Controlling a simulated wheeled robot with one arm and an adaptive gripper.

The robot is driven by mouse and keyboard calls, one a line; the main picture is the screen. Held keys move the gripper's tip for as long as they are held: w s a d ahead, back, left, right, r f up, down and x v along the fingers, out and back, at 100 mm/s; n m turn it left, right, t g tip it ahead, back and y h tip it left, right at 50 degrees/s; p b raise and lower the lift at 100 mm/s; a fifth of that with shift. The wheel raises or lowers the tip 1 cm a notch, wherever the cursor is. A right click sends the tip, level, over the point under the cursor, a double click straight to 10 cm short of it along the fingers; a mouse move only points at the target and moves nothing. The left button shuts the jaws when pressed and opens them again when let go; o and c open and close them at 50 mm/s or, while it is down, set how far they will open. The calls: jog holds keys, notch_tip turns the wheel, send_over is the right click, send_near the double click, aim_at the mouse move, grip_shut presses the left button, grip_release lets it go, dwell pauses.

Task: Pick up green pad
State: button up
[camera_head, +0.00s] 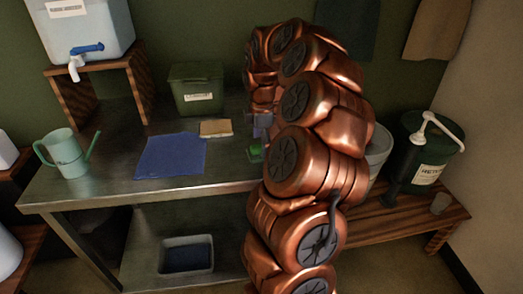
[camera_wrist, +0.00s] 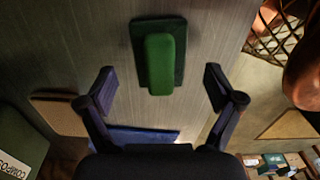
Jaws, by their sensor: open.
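The green pad (camera_wrist: 160,60) lies on the metal table, a dark green base with a brighter green raised grip on top. In the head view the green pad (camera_head: 255,151) shows near the table's right part, partly hidden by my arm. My gripper (camera_wrist: 159,84) is open and empty, its two fingers spread to either side of the lower end of the pad's grip in the wrist picture. The fingers do not touch the pad. In the head view my gripper (camera_head: 262,127) is small and mostly hidden by my copper arm.
A blue cloth (camera_head: 171,156), a tan sponge-like block (camera_head: 216,128) and a green labelled bin (camera_head: 196,94) are on the metal table (camera_head: 110,182), left of the pad. A watering can (camera_head: 66,153) stands at the left. A pump bucket (camera_head: 428,150) stands on the right bench.

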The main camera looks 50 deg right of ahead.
notch_tip(320, 180, down, 2)
jog(key=shift+f, duration=0.15)
jog(key=c, duration=1.2)
jog(key=shift+r+b, duration=0.45)
jog(key=shift+r, duration=1.4)
jog(key=s+a+b, duration=0.1)
jog(key=s+a, duration=0.1)
jog(key=a, duration=0.2)
jog(key=s+a+r+b, duration=0.1)
jog(key=s+a, duration=0.1)
jog(key=a, duration=0.3)
jog(key=s+a+b, duration=0.1)
jog(key=s+a, duration=0.2)
jog(key=a, duration=0.2)
jog(key=shift+s+a+r, duration=0.1)
jog(key=shift+a+r, duration=0.05)
jog(key=shift+r, duration=0.1)
